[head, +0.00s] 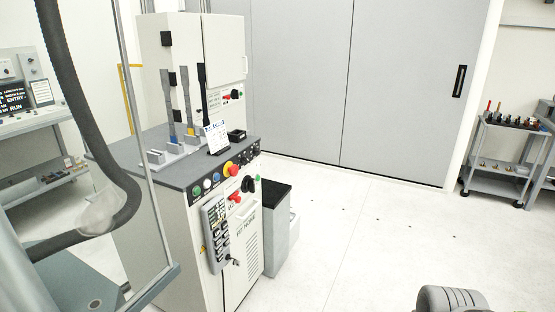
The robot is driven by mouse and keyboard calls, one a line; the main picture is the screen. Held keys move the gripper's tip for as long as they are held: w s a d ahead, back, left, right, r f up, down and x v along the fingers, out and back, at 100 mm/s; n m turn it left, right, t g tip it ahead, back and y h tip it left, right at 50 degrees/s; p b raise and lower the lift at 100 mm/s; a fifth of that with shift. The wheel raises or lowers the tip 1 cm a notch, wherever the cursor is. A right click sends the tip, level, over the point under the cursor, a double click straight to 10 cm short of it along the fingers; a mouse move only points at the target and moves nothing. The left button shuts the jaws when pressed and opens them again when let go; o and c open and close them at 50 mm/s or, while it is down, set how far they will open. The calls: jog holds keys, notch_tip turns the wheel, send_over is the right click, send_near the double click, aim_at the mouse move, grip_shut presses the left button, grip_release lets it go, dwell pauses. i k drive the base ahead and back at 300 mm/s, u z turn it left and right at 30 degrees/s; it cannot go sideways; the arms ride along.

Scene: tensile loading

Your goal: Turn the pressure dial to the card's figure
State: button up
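A white card (215,136) with dark print stands on top of a grey-white machine cabinet (175,215); its figure is too small to read. A control panel along the cabinet's front edge holds blue, white and green buttons, a red-and-yellow stop button (231,169) and dark round knobs (249,156). A black rotary handle (248,184) and a red one (234,197) sit lower on the front. I cannot tell which is the pressure dial, nor its setting. No gripper fingers show; a dark ribbed rounded part is cut off at the bottom right.
A grey keypad pendant (214,236) hangs on the cabinet front. A black-topped bin (277,230) stands right of the cabinet. A thick black hose (88,110) and a clear panel are at left. A tool cart (500,160) stands far right. The white floor (370,235) between is open.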

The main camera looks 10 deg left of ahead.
aim_at(244, 160)
jog(key=i, duration=2.5)
jog(key=u, duration=3.1)
